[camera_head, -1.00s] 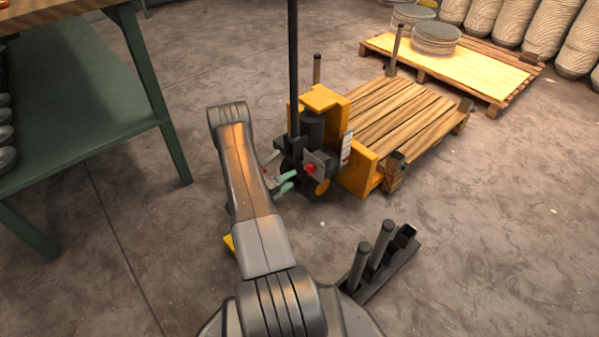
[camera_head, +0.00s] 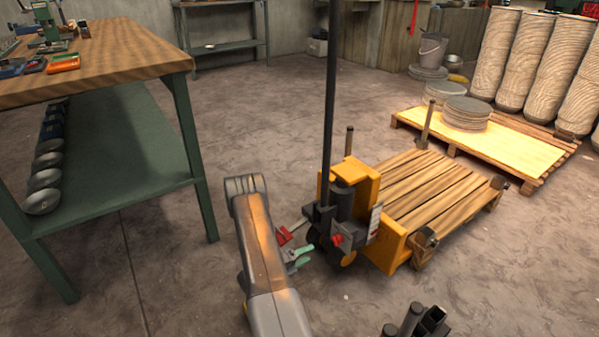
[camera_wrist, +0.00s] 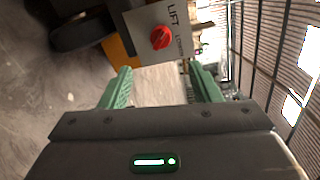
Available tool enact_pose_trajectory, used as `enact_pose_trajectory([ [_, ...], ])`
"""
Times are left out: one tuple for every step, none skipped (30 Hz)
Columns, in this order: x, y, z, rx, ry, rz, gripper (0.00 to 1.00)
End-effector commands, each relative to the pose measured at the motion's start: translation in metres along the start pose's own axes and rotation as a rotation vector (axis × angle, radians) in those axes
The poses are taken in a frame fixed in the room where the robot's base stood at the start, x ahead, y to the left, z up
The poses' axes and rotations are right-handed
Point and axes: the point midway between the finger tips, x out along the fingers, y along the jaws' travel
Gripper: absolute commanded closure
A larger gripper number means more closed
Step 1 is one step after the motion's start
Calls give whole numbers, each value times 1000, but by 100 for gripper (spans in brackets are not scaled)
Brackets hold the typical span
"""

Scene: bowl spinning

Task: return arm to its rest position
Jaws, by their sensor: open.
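My gripper (camera_wrist: 158,88) is open in the wrist view, its two green fingers apart with nothing between them. Ahead of the fingers is a grey panel with a red knob (camera_wrist: 161,37) and the word LIFT. In the head view my arm reaches forward from the bottom, and the green fingertips of my gripper (camera_head: 303,252) show beside the yellow pallet truck (camera_head: 362,180). The red knob also shows on the truck (camera_head: 337,240), just right of the fingers. My wrist is partly hidden behind the arm link.
A wooden-topped workbench (camera_head: 110,70) with green legs stands on the left, bowls on its lower shelf. A slatted pallet (camera_head: 425,190) sits on the truck. Another pallet (camera_head: 500,150) holds stacked discs (camera_head: 466,113). Dark posts (camera_head: 415,322) stand at the bottom right. Floor between bench and truck is clear.

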Motion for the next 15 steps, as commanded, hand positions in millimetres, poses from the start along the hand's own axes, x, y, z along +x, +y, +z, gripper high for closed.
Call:
enact_pose_trajectory([
  [8, 1, -1, 2, 5, -1, 43],
  [12, 2, -1, 2, 4, -1, 43],
  [19, 2, -2, 3, 5, -2, 43],
  [24, 2, -2, 3, 5, -2, 43],
  [29, 2, -2, 2, 5, -2, 43],
  [37, 2, -2, 2, 6, -2, 43],
  [42, 2, -2, 2, 5, -2, 43],
  [47, 2, -2, 3, 6, -3, 43],
  [54, 2, -2, 4, 4, -2, 43],
  [60, 2, -2, 4, 5, -2, 43],
  [66, 2, -2, 4, 5, -2, 43],
  [73, 2, -1, 4, 5, -3, 43],
  [79, 2, -2, 5, 6, -3, 43],
  [84, 2, -1, 4, 4, -3, 43],
  [91, 2, -2, 3, 5, -3, 43],
])
